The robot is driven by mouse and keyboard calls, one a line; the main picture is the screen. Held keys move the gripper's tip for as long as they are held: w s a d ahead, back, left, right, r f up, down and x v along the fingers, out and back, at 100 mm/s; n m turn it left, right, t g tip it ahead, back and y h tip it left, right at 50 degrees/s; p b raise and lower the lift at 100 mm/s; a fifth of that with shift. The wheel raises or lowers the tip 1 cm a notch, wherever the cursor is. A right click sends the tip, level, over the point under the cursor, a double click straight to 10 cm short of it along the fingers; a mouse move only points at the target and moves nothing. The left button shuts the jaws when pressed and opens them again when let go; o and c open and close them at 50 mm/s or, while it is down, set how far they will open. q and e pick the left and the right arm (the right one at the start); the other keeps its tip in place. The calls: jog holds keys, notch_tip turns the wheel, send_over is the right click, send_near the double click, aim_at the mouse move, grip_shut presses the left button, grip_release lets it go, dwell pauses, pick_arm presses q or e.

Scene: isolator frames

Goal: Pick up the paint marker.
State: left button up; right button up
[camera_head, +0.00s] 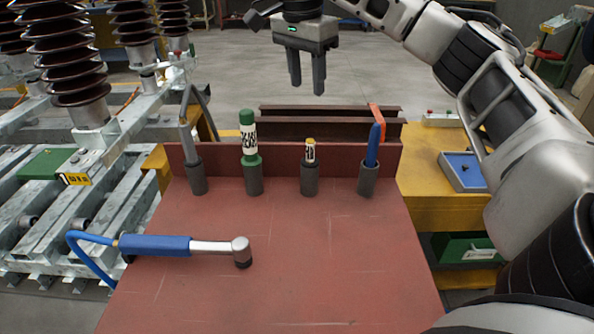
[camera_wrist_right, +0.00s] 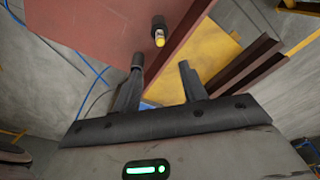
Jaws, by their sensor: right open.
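The paint marker appears to be the small white marker with a yellow top (camera_head: 310,151), upright in a dark cylindrical holder (camera_head: 310,180) on the red-brown table. It also shows in the right wrist view (camera_wrist_right: 160,40), beyond the fingertips. My right gripper (camera_head: 306,88) is open, fingers pointing down, above and behind the holder row in the head view. The right wrist view shows its two fingers (camera_wrist_right: 162,62) apart, with the marker not between them. My left gripper is not in view.
Other holders carry a grey tool (camera_head: 187,135), a green-and-white tube (camera_head: 249,140) and a blue-handled tool (camera_head: 373,145). A blue-gripped tool with a hose (camera_head: 155,245) lies at front left. A raised red-brown ledge (camera_head: 340,156) runs behind the holders. The table's front right is clear.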

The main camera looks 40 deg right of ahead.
aim_at(311, 140)
jog(key=f, duration=0.5)
jog(key=d+f, duration=0.1)
jog(key=f, duration=0.5)
jog(key=d+f+b, duration=0.1)
jog(key=f, duration=0.5)
jog(key=shift+w, duration=0.15)
jog(key=shift+r, duration=0.1)
jog(key=c, duration=0.7)
